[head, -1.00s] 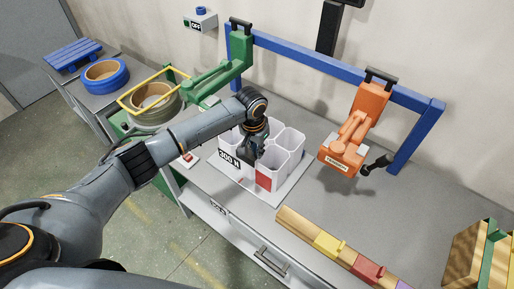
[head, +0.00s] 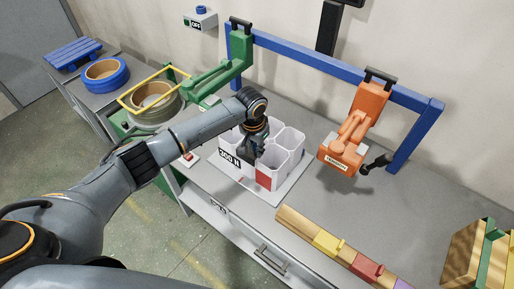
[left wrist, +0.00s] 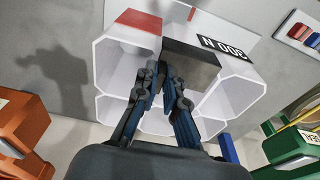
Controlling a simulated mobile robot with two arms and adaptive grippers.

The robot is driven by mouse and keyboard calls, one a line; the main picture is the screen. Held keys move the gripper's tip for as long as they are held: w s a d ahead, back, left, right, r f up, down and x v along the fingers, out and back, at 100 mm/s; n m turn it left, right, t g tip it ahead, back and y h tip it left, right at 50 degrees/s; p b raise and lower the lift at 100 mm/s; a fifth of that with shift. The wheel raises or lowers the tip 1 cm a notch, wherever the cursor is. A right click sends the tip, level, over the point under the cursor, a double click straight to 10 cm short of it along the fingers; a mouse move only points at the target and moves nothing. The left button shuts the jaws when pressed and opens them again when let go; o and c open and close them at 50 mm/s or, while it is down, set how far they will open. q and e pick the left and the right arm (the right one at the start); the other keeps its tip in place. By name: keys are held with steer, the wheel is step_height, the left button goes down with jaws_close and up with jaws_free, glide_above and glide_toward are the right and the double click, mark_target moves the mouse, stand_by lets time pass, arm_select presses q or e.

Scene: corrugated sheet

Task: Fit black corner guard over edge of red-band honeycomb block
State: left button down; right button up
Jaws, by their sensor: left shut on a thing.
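The white honeycomb block (head: 283,158) stands on a pale plate on the bench, with a red band (head: 264,178) on its front cell. It also shows in the left wrist view (left wrist: 112,62), with its red band (left wrist: 138,20). My left gripper (head: 255,146) is over the block's near-left part, beside the 300 N label. In the left wrist view its fingers (left wrist: 160,72) are close together, shut on the dark corner guard (left wrist: 194,64). The guard lies by a cell wall; I cannot tell whether it touches. My right gripper is not in view.
An orange fixture (head: 350,135) hangs right of the block on a blue frame (head: 330,70). A green arm (head: 228,65) is behind left. A wooden strip with coloured blocks (head: 325,242) lies front right. Bench is bare between block and strip.

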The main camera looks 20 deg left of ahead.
arm_select(q)
steer(key=c, duration=1.4)
jaws_free()
steer(key=shift+o, duration=0.2)
steer(key=shift+o, duration=0.2)
steer(key=o, duration=0.4)
steer(key=shift+c, duration=0.2)
